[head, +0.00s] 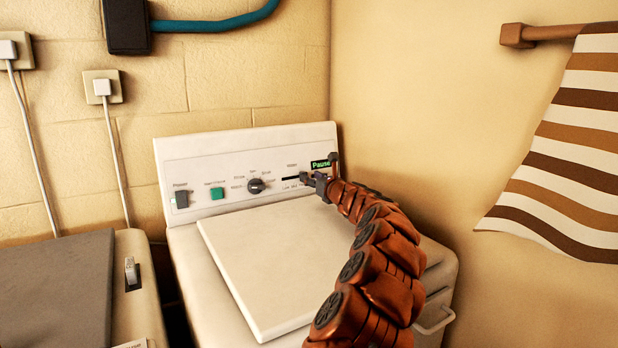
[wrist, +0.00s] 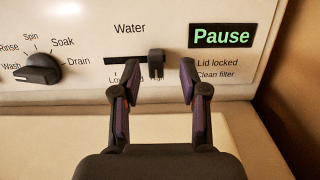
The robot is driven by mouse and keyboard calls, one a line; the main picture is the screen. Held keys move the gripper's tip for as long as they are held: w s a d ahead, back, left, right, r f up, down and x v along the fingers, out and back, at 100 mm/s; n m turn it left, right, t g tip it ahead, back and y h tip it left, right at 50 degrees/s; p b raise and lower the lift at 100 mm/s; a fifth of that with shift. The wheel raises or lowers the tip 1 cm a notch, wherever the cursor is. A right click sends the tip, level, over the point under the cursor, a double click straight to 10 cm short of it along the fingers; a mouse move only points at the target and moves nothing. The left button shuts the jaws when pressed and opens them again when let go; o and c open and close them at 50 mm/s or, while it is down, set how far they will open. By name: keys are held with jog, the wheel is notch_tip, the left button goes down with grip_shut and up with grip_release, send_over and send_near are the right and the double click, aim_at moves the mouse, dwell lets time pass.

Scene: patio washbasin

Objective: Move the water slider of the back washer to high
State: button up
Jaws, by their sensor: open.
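The back washer (head: 245,158) is white, with its control panel against the brick wall. My gripper (wrist: 160,68) is open, with one finger on each side of the knob. A gap shows between the knob and each finger. In the head view, my gripper (head: 318,182) is at the panel's right part and covers the knob area.
A green "Pause" display (wrist: 221,37) is right of the slider. A dial (head: 256,186), a green button (head: 217,193) and a dark switch (head: 182,199) are to the left. A tan wall and striped towel (head: 565,150) are right. Another machine (head: 140,290) stands left.

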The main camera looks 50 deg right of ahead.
jog(key=v, duration=0.8)
jog(key=shift+s+r, duration=0.1)
jog(key=shift+s, duration=0.35)
jog(key=shift+a, duration=0.15)
dwell(0.4)
